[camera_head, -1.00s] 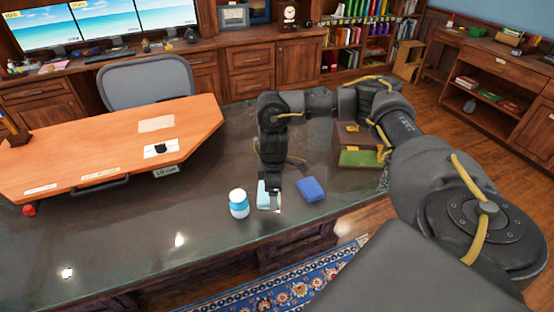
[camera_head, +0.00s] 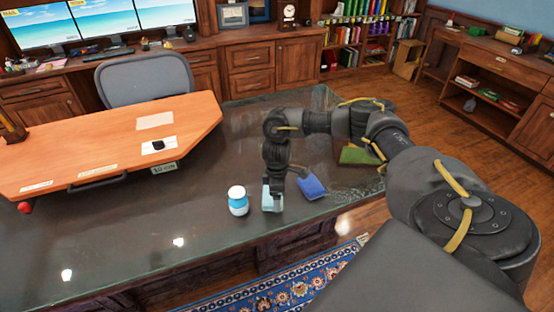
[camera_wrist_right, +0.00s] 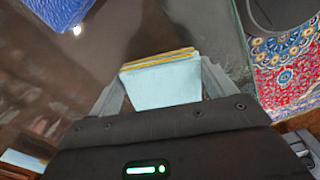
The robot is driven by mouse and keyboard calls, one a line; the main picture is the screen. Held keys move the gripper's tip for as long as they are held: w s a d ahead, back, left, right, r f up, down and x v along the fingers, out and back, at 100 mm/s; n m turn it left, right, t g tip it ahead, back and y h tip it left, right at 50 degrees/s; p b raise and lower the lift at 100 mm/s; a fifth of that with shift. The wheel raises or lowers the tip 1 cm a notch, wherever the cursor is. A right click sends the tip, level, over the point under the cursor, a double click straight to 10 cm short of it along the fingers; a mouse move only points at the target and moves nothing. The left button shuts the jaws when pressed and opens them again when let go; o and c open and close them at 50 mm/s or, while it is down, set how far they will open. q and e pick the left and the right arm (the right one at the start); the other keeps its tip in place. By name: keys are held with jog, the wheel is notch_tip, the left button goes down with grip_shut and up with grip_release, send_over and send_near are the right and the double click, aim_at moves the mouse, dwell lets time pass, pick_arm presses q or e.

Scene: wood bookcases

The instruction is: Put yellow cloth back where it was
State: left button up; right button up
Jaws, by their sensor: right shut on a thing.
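A folded item with a pale blue face and yellow edges, which looks like a cloth (camera_wrist_right: 166,82), is between the fingers of my right gripper (camera_wrist_right: 165,90) in the wrist view. In the head view the same pale blue piece (camera_head: 272,197) shows at the fingers, over the dark glossy desk (camera_head: 130,225). My right gripper (camera_head: 273,206) is shut on it. I cannot tell whether it touches the desk. No separate, fully yellow cloth shows. My left gripper is not in view.
A white and blue bottle (camera_head: 238,201) stands just left of the gripper. A blue folded item (camera_head: 311,187) lies to its right and shows in the wrist view (camera_wrist_right: 62,10). A green-topped thing (camera_head: 358,156) is partly behind my arm. The desk's left front is clear.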

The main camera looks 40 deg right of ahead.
jog(key=shift+f, duration=0.15)
jog(key=o, duration=0.9)
notch_tip(320, 180, up, 12)
jog(key=shift+r+p, duration=0.2)
jog(key=shift+p, duration=0.9)
